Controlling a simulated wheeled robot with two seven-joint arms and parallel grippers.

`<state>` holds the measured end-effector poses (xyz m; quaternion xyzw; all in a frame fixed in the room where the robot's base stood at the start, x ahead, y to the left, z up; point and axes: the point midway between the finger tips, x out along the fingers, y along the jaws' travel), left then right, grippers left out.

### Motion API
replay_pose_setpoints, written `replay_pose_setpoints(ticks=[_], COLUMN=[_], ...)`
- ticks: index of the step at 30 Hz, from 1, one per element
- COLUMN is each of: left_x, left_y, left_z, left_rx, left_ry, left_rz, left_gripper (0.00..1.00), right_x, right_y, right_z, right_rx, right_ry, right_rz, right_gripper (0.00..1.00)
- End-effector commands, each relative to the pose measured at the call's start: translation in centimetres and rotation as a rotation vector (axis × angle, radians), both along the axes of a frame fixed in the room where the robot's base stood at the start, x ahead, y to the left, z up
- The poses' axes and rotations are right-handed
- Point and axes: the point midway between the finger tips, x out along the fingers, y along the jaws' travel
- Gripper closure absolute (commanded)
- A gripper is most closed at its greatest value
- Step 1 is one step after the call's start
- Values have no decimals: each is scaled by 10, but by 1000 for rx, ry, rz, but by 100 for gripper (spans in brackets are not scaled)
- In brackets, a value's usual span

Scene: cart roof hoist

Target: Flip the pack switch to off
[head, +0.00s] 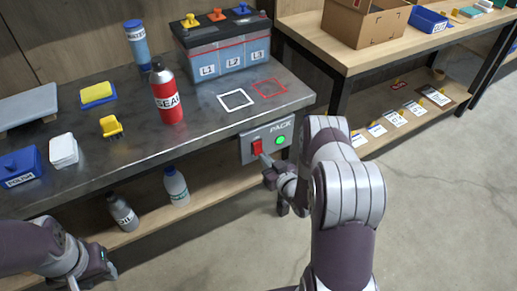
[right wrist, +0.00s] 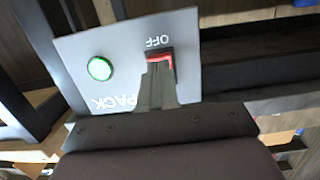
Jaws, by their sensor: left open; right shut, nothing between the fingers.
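The grey PACK panel (head: 246,150) is fixed to the front edge of the workbench. It carries a red switch (head: 257,147) and a bright green lamp (head: 281,140). In the right wrist view the panel (right wrist: 190,30) appears upside down, with the OFF label above the red switch (right wrist: 163,54) and the lamp (right wrist: 99,68) to the left. My right gripper (head: 263,160) is shut and empty. Its fingertips (right wrist: 159,72) are at the switch and hide part of it; I cannot tell whether they touch it or which way it is set. My left gripper (head: 108,267) is open, low at the left.
The workbench (head: 195,150) holds a battery (head: 222,45), a red SEAL bottle (head: 166,95), a blue bottle (head: 137,44) and several smaller items. Bottles stand on its lower shelf (head: 150,232). A second bench (head: 400,40) stands at the back right. The floor at right is clear.

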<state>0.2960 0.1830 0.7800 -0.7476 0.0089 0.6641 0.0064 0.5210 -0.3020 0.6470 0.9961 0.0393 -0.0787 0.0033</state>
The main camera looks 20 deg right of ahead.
Motion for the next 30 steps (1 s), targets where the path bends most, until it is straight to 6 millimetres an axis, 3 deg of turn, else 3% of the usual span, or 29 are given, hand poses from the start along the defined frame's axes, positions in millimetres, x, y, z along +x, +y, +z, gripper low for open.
replay_pose_setpoints(ticks=[30], left_x=[0], left_y=[0], left_z=[-8], left_rx=[0], left_ry=[0], left_rz=[0], left_gripper=[57], right_x=[15], right_y=[1], right_z=[-3], right_rx=[0], right_ry=[0], right_rz=[0], right_gripper=[100])
